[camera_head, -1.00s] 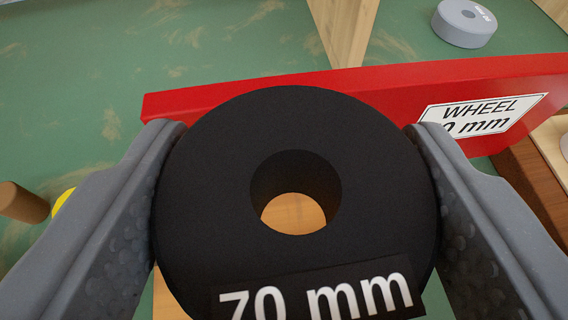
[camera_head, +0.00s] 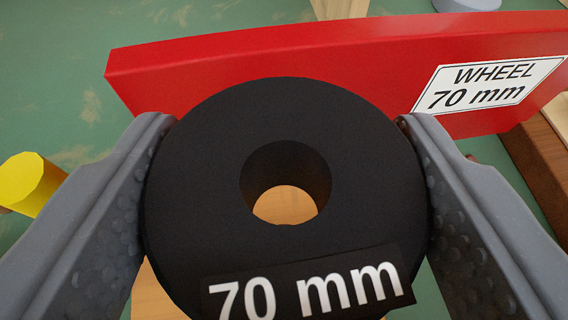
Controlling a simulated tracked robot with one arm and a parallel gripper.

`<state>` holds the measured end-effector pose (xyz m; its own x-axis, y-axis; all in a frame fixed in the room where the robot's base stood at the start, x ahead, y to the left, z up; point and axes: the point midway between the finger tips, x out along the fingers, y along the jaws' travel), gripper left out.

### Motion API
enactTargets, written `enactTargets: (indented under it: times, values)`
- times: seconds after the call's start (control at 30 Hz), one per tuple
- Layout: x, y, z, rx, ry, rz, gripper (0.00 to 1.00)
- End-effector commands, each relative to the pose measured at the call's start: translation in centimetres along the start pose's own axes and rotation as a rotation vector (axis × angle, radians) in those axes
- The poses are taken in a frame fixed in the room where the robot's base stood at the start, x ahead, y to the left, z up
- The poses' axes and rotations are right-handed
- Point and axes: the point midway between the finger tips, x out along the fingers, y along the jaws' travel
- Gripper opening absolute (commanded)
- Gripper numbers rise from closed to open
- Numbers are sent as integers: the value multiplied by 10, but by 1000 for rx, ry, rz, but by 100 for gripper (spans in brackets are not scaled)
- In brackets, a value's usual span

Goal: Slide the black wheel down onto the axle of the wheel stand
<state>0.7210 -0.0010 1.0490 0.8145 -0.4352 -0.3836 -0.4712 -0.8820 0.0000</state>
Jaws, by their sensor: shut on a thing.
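The black wheel (camera_head: 205,170) is a thick disc with a round centre hole and a white "70 mm" label on its near face. My gripper (camera_head: 287,165) is shut on it, with one grey finger against each side. Through the hole I see a light wooden surface, and more wood shows below the wheel at the lower left. A red board (camera_head: 270,62) with a white "WHEEL 70 mm" label stands just behind the wheel. I cannot make out the axle; the wheel may hide it.
A yellow cylinder end (camera_head: 32,180) is at the left, near my left finger. A brown wooden block (camera_head: 540,165) is at the right. A grey disc (camera_head: 466,4) and a pale wooden piece (camera_head: 340,8) are at the top edge. Green bench surface shows at upper left.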

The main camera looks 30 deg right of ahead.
Motion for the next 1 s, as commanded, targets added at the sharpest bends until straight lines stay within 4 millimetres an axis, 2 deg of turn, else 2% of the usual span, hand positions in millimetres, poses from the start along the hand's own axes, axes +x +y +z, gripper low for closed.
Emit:
enactTargets:
  times: [0.57,1.0]
  values:
    - [-1,0,1,-1,0,-1,35]
    - [3,-1,11,-1,0,-2,35]
